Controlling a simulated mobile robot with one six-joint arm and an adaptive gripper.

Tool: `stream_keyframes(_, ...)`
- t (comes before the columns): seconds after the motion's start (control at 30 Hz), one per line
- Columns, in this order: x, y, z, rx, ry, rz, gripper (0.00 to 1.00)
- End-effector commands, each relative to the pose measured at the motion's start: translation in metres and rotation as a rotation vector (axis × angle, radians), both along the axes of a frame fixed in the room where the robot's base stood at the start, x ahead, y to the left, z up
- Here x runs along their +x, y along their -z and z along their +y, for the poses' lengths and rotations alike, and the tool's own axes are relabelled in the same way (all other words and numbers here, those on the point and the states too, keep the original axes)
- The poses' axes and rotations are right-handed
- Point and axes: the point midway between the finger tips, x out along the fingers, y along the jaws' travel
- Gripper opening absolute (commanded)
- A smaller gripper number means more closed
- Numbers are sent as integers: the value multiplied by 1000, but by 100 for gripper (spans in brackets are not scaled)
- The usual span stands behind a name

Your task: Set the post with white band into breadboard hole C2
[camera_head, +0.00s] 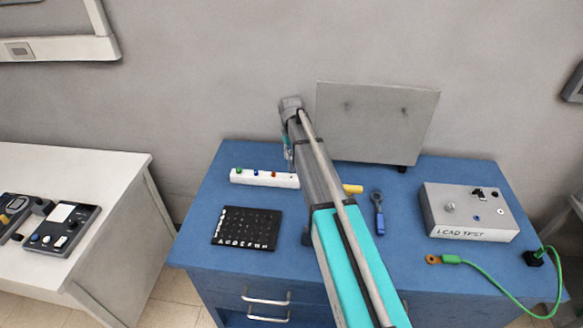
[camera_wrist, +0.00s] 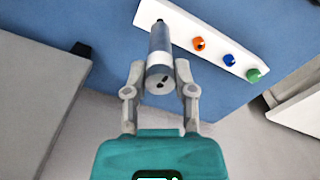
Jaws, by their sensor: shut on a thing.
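My gripper (camera_wrist: 160,70) is shut on a grey cylindrical post (camera_wrist: 159,45) with a lighter ring around its middle. The post's far, dark end overlaps the white rack (camera_wrist: 185,24) in the wrist view; I cannot tell whether it is in the rack or above it. In the head view my gripper (camera_head: 289,155) hangs over the rack (camera_head: 240,178), partly hidden by my arm. The black breadboard (camera_head: 247,228), with white lettering along its left and front edges, lies in front of the rack on the blue bench. Its holes are small, and C2 is hard to make out.
The rack also holds posts with green (camera_wrist: 253,75), blue (camera_wrist: 229,60) and orange (camera_wrist: 199,43) tops. A grey panel (camera_head: 375,120) stands behind. A yellow-handled item (camera_head: 353,189), a blue-handled tool (camera_head: 379,220) and a LEAD TEST box (camera_head: 470,212) lie to the right.

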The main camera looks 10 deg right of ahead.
Motion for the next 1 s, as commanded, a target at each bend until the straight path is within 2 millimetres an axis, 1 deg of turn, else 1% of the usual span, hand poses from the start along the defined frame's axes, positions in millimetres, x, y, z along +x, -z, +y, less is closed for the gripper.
stream_keyframes(0.03,0,-6,0,0,0,0,0)
stream_keyframes(0.43,0,-27,-2,0,1,0,0)
stream_keyframes(1.0,0,-26,-1,0,1,0,0)
